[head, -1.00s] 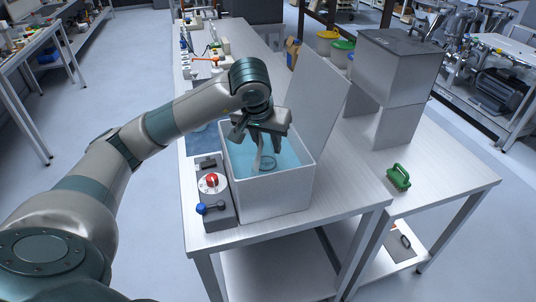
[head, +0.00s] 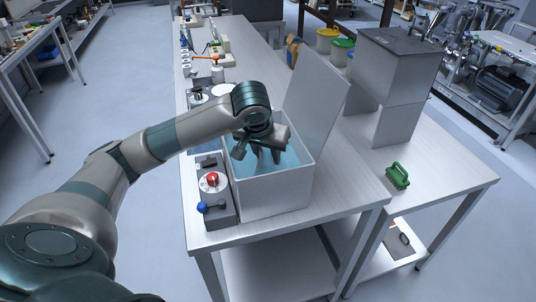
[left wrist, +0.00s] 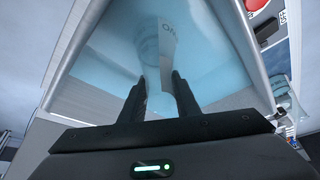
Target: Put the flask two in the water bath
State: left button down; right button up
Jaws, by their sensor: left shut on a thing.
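The water bath (head: 270,199) is a white open box of blue water on the bench, with its lid (head: 315,95) raised at the right. My left gripper (head: 262,158) reaches down inside the bath walls. In the left wrist view, my left gripper (left wrist: 160,95) is shut on a clear flask (left wrist: 163,50) with partly readable lettering, taken as flask two. The flask shows against the water; its lower part is hard to make out, and whether it touches the bottom I cannot tell. In the head view the gripper mostly hides it. My right gripper is not in view.
A control box with a red knob (head: 212,179) and a blue knob (head: 202,207) stands against the bath's left side. A grey hopper (head: 400,70) stands at the right, with a green-handled thing (head: 397,177) near it. Bench space right of the bath is clear.

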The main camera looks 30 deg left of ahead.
aim_at(263, 168)
pick_arm(q)
jog(key=c, duration=1.4)
grip_release()
jog(key=shift+o, duration=0.2)
jog(key=b+v, duration=0.1)
jog(key=v, duration=1.1)
jog(key=shift+b, duration=0.4)
